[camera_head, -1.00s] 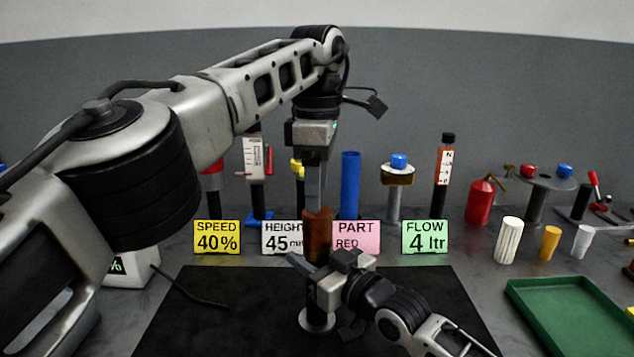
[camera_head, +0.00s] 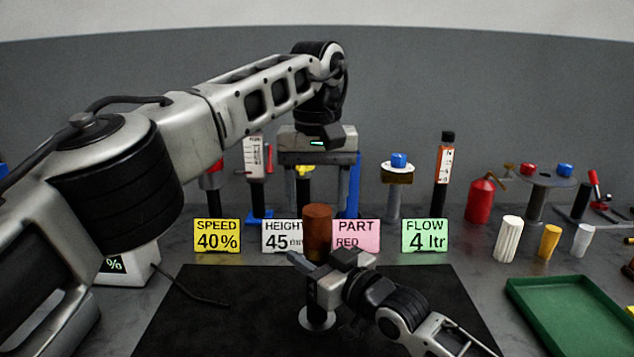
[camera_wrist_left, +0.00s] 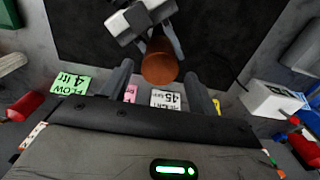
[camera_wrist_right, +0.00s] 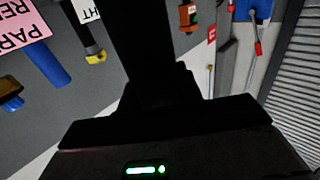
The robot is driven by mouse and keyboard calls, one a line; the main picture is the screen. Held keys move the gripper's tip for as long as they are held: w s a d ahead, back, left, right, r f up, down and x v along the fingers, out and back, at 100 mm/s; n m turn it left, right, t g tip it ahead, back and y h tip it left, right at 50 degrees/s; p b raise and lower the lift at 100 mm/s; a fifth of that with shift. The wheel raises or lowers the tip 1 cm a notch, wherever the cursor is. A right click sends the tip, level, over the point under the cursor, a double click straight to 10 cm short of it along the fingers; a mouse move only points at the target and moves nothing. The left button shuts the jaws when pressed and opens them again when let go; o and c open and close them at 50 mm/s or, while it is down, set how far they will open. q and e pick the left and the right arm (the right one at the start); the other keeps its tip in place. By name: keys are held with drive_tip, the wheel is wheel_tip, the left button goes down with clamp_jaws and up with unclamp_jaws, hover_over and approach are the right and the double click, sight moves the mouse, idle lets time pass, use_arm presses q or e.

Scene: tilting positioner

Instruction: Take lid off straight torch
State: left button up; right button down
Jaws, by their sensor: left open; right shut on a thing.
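The straight torch stands upright on the black mat, with a dark body and a pale round foot (camera_head: 317,319). A brown cylinder, seemingly its lid (camera_head: 317,230), tops it; the lid also shows in the left wrist view (camera_wrist_left: 160,66). My right gripper (camera_head: 314,278) is shut on the torch body below the lid, hiding part of it. A dark shape, seemingly that body, fills the middle of the right wrist view (camera_wrist_right: 150,40). My left gripper (camera_head: 320,188) points down above the lid, open and empty, its two fingers wide apart on either side in the picture.
Cards stand behind the torch: yellow SPEED (camera_head: 217,236), white HEIGHT (camera_head: 282,238), pink PART (camera_head: 356,236) and green FLOW (camera_head: 424,236). Several posts stand behind them. A green tray (camera_head: 570,318) lies at right, with small cylinders behind it. The black mat (camera_head: 430,300) is otherwise mostly clear.

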sight(317, 211)
use_arm(q)
wheel_tip(317, 211, down, 6)
drive_tip(key=shift+r, duration=0.1)
idle(0.4)
